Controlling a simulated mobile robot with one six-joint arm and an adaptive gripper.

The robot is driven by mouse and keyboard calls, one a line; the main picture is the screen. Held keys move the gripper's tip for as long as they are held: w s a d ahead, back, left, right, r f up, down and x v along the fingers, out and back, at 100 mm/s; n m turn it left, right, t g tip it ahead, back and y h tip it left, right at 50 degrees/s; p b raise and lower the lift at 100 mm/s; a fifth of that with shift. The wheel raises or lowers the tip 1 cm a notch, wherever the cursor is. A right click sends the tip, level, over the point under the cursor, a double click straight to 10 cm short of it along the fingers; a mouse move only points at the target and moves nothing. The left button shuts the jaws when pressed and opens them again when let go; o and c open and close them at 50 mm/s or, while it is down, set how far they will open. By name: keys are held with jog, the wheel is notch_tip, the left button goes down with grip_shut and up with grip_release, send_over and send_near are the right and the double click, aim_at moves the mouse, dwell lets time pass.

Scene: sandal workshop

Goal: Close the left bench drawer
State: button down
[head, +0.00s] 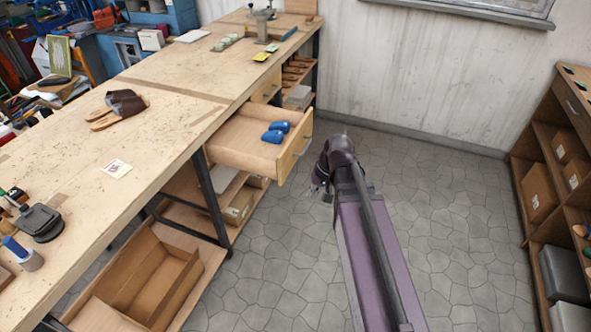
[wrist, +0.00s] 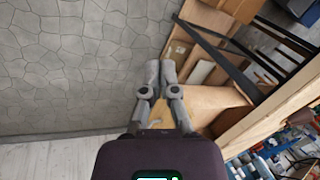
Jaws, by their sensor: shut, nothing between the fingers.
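The open bench drawer (head: 240,145) is pulled out from under the workbench in the head view. My gripper (head: 319,188) is just right of the drawer front and lower in the picture, over the floor. Whether it touches the front cannot be told. In the wrist view my gripper (wrist: 161,66) has its fingers together with nothing between them. Pale wood of the drawer (wrist: 215,98) shows right beside and behind the fingers there.
A wooden shelf unit (head: 545,150) stands at the right. The stone floor (head: 440,190) between is clear.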

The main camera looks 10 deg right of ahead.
aim_at(290, 159)
jog(key=w+d+f+m+t+y+b, duration=0.25)
jog(key=w+f+y+b, duration=0.6)
jog(key=w+b, duration=0.6)
jog(key=w+d+f+m+t+y+b, duration=0.2)
jog(key=w+d+f+t+b, duration=0.3)
jog(key=b, duration=1)
jog(key=w+d+t+y, duration=0.1)
jog(key=w+d, duration=0.2)
jog(key=d, duration=0.1)
jog(key=shift+a+m, duration=0.1)
jog(key=shift+m, duration=0.15)
jog(key=x, duration=1.4)
jog(key=shift+s+r, duration=0.1)
jog(key=shift+w, duration=0.2)
